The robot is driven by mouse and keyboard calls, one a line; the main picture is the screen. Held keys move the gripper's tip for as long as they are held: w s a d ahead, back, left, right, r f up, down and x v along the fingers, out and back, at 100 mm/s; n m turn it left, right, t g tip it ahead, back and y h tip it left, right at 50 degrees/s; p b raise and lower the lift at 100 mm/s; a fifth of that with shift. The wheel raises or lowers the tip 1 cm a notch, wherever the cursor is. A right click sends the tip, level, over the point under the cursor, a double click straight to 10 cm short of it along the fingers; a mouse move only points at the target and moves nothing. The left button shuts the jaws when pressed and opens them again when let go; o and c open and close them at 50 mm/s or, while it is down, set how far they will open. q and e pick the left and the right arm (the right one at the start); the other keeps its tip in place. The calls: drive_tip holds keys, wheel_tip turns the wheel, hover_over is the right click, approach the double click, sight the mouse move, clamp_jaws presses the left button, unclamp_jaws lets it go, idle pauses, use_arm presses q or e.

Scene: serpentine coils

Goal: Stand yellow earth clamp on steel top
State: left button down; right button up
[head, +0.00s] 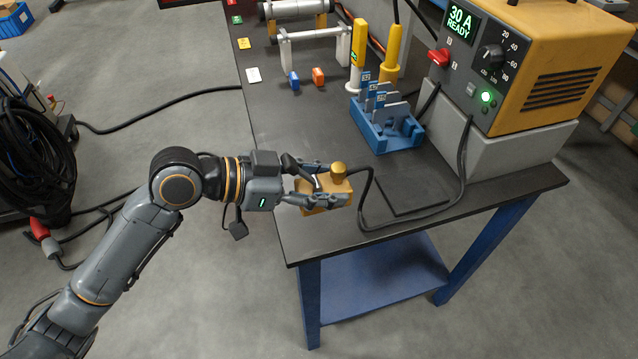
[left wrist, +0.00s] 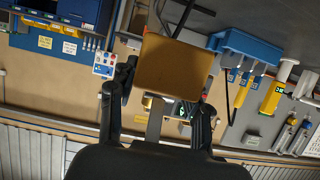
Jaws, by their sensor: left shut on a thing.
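The yellow earth clamp (head: 338,187) is a small block with a round knob on top and a black cable from its right side. My left gripper (head: 318,185) is shut on it, one finger on each side. The clamp looks upright, at the near left edge of the dark steel top (head: 335,230). I cannot tell if it touches the top. In the left wrist view the clamp (left wrist: 176,66) shows as a plain yellow face between the fingers of the left gripper (left wrist: 160,100). My right gripper is not in view.
A blue rack (head: 385,135) stands behind, and the yellow power unit (head: 560,60) at the right. Small blue (head: 293,80) and orange (head: 318,76) pieces lie farther back.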

use_arm(q)
drive_tip(key=w+f, duration=0.2)
drive_tip(key=w, duration=0.1)
drive_tip(key=w+f, duration=0.2)
drive_tip(key=w, duration=0.1)
drive_tip(key=w+f, duration=0.3)
drive_tip(key=shift+p, duration=0.35)
wheel_tip(320, 180, down, 3)
drive_tip(key=shift+w+r+p, duration=0.1)
drive_tip(key=shift+w+p, duration=0.05)
drive_tip(key=shift+p, duration=0.35)
drive_tip(key=shift+f, duration=0.3)
drive_tip(key=shift+f, duration=0.2)
drive_tip(key=c, duration=0.6)
unclamp_jaws()
drive_tip(key=shift+f, duration=0.1)
